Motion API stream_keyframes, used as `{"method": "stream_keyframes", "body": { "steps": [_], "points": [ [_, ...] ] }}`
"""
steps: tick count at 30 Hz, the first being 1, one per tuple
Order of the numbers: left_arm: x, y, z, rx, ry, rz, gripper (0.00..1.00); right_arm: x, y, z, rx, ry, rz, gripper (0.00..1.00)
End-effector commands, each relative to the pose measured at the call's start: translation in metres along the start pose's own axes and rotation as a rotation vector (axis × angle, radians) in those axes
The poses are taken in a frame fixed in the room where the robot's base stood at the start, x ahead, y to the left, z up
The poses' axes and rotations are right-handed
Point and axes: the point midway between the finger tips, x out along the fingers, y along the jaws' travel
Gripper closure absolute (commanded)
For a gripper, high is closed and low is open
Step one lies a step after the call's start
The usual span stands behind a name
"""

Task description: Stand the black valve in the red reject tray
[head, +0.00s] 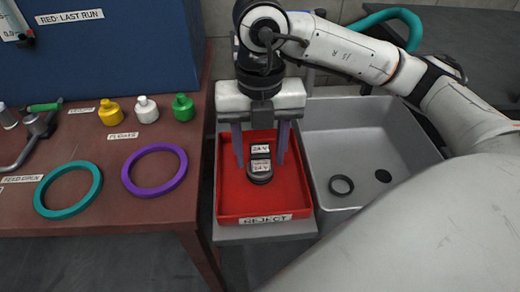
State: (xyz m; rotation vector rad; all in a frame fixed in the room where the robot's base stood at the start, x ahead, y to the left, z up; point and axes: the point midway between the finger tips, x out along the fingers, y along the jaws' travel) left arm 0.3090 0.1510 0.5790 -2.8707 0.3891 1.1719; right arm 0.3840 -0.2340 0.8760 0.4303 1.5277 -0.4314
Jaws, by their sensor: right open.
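The black valve (261,176) has white labels reading about "24 V". It is in the red reject tray (228,200) and looks upright on its round base, near the middle of the tray. My right gripper (260,163) reaches down from above with its purple-grey fingers open, one on each side of the valve. Gaps show between the fingers and the valve. The tray has a white "REJECT" label on its front wall. My left gripper is out of view.
A grey sink (350,145) lies right of the tray, with a black ring (341,185) in it. On the brown table at left are a purple ring (135,188), a teal ring (43,205), and yellow, white and green plugs. A blue panel (125,50) stands behind.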

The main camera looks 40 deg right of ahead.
Motion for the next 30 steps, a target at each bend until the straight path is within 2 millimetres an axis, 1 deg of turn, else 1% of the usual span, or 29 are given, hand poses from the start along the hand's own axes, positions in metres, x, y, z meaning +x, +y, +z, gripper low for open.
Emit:
{"method": "stream_keyframes", "body": {
  "steps": [5,9,12,15,18,21,30],
  "points": [
    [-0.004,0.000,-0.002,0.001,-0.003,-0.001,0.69,-0.026,0.001,0.001,0.000,-0.004,0.005,0.52],
    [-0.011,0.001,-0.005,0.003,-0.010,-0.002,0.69,-0.061,0.001,0.001,0.000,-0.007,0.004,0.52],
    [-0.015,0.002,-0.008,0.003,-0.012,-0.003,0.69,-0.083,0.001,0.001,0.001,-0.006,0.003,0.52],
    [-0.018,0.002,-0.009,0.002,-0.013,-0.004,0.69,-0.100,0.000,0.001,0.001,-0.005,0.002,0.52],
    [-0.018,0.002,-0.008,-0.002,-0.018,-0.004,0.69,-0.112,0.000,0.001,0.001,-0.002,0.001,0.52],
    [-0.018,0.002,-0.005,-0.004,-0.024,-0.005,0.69,-0.119,0.000,0.000,0.001,-0.001,0.001,0.52],
    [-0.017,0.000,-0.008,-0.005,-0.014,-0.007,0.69,-0.122,0.000,0.000,0.000,0.000,0.000,0.52]
  ]
}}
